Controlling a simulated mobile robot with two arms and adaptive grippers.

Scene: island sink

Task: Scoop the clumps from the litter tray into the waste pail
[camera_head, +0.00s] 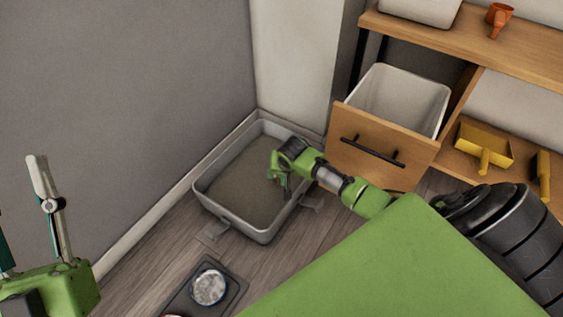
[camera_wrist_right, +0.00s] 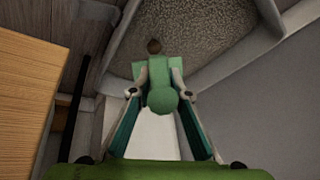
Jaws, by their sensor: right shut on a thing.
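The grey litter tray (camera_head: 207,200) stands on the floor in the wall corner, with grey-brown litter inside. My right gripper (camera_head: 279,170) is over its right side. In the right wrist view the right gripper (camera_wrist_right: 160,95) is shut on a green scoop (camera_wrist_right: 153,72). A small brown lump (camera_wrist_right: 154,46) shows at the scoop's far end against the litter; I cannot tell whether it rests on the scoop. The white waste pail (camera_head: 392,90) sits in the pulled-out wooden drawer, right of the tray. My left gripper (camera_head: 28,215) is open and empty at the lower left.
The drawer front (camera_head: 375,150) with its black handle stands close to my right arm. A yellow dustpan (camera_head: 484,143) and a yellow-handled brush (camera_head: 542,172) lie on the lower shelf. An orange scoop (camera_head: 499,17) is on top. A dark bowl stand (camera_head: 232,292) is on the floor in front.

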